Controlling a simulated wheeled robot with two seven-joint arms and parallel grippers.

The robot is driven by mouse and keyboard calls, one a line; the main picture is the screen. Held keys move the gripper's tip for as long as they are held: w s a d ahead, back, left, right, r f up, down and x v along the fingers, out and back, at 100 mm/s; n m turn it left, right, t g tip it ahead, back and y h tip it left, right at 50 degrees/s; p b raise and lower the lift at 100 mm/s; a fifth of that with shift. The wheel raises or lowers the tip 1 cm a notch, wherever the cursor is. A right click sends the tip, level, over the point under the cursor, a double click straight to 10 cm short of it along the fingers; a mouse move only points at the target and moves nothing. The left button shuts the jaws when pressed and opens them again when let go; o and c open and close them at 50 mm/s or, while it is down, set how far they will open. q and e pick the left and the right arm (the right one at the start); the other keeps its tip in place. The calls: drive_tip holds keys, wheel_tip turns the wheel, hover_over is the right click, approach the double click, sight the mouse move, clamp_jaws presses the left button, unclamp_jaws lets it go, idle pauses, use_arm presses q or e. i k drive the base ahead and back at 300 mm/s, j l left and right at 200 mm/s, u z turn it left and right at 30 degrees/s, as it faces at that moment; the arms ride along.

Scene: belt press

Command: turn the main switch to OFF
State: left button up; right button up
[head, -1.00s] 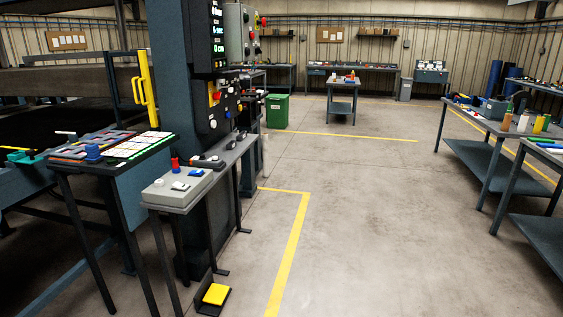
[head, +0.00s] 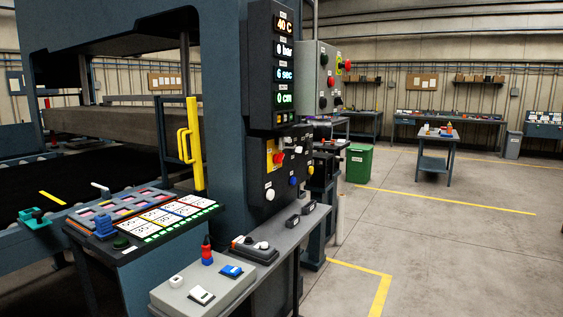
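A red rotary switch on a yellow plate (head: 270,152) sits on the dark control panel of the press column, below the display stack; it looks like the main switch. Its handle direction and lettering are too small to read. The display (head: 284,72) above is lit and reads 40 C, 0 bar, 6 sec and 0 cm. Neither of my grippers is in the head view.
A grey shelf (head: 181,297) with a control box juts out below the panel. A yellow handle (head: 192,145) and a sloped button panel (head: 160,222) stand to the left. A grey cabinet (head: 309,75) is behind.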

sight(277, 158)
drive_tip(key=i+l+u, duration=0.1)
drive_tip(key=i+l, duration=0.25)
drive_tip(key=i+l+u, duration=0.1)
drive_tip(key=i+l, duration=0.25)
drive_tip(key=i+l+u, duration=0.15)
drive_tip(key=i+l, duration=0.15)
drive_tip(key=l, duration=0.25)
